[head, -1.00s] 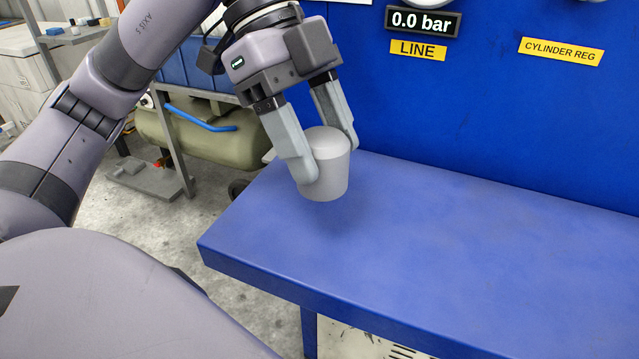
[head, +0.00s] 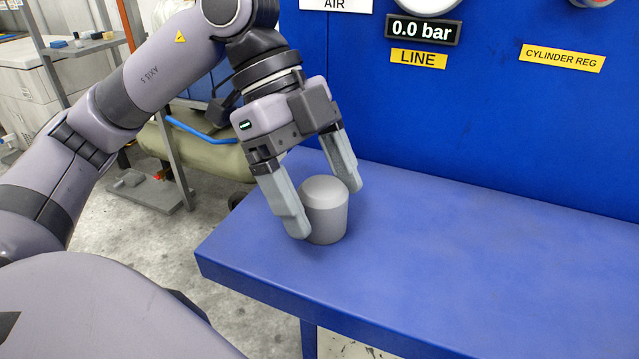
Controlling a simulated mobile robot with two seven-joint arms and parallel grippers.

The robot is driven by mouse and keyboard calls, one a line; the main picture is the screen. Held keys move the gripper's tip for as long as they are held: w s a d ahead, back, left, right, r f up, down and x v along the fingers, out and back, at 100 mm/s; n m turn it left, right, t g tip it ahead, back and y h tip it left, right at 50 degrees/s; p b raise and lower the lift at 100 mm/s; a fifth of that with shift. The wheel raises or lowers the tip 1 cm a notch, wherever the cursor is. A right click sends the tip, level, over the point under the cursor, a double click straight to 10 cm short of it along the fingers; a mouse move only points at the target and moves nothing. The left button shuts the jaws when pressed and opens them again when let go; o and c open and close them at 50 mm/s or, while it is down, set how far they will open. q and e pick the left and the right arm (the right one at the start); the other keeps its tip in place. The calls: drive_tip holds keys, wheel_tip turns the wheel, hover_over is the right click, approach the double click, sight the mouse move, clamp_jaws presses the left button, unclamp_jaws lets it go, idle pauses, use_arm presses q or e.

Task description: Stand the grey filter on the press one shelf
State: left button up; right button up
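The grey filter (head: 325,212) is a tapered cup shape with a rounded top. It stands upright on the blue press shelf (head: 470,250), near the shelf's left end. My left gripper (head: 328,210) reaches down over it from the upper left. Its two fingers are spread on either side of the filter, wider apart than the filter, so it looks open around it. The near finger covers a little of the filter's left side. The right gripper does not show.
The blue press panel rises behind the shelf, with a 0.0 bar display (head: 423,30), a LINE label (head: 418,59) and a CYLINDER REG label (head: 562,58). The shelf to the right of the filter is clear. A green tank (head: 205,150) stands on the floor at left.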

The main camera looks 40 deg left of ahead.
use_arm(q)
drive_tip(key=shift+r, duration=0.15)
drive_tip(key=p+v, duration=0.2)
drive_tip(key=v, duration=1)
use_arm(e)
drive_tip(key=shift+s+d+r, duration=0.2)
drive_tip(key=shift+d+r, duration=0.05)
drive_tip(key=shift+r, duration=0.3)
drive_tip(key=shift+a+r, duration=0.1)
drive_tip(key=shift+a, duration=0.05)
